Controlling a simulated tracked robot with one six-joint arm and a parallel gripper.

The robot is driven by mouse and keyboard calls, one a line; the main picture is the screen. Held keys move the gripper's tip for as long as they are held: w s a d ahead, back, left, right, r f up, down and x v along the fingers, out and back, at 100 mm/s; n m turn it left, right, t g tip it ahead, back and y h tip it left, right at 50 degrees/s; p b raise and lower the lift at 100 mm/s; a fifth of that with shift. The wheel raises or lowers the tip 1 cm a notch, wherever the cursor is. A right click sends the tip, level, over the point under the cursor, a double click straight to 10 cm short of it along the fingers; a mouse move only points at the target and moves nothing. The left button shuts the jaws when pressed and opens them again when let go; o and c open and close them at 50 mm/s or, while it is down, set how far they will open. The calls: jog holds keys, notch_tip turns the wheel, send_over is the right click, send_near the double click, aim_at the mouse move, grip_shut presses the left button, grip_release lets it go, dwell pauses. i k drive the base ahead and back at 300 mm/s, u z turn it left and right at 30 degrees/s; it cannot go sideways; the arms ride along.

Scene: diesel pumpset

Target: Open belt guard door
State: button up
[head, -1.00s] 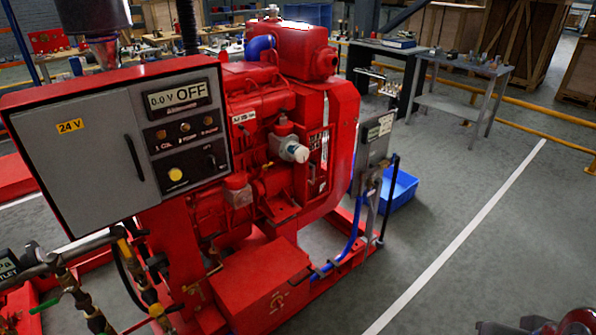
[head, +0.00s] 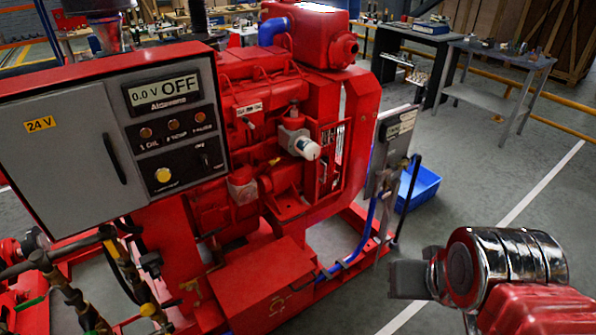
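The red diesel pumpset (head: 225,190) fills the left and middle of the head view. At the right end of its engine stands a tall red guard-like housing (head: 360,125). A small framed panel with a dark opening (head: 328,165) shows just left of it. I cannot tell for sure which part is the belt guard door, or whether it is open. My gripper (head: 408,280) is at the lower right, over the floor, to the right of the pumpset and apart from it. Only a grey finger part shows, so its opening cannot be told.
A grey control cabinet (head: 65,165) with a display reading OFF is at the left. A grey upright panel (head: 392,145) with a blue hose stands right of the engine, before a blue crate (head: 420,188). A workbench (head: 490,85) is behind. Floor at right is clear.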

aim_at(348, 120)
jog(key=u, duration=0.65)
jog(key=i, duration=0.8)
jog(key=u, duration=0.6)
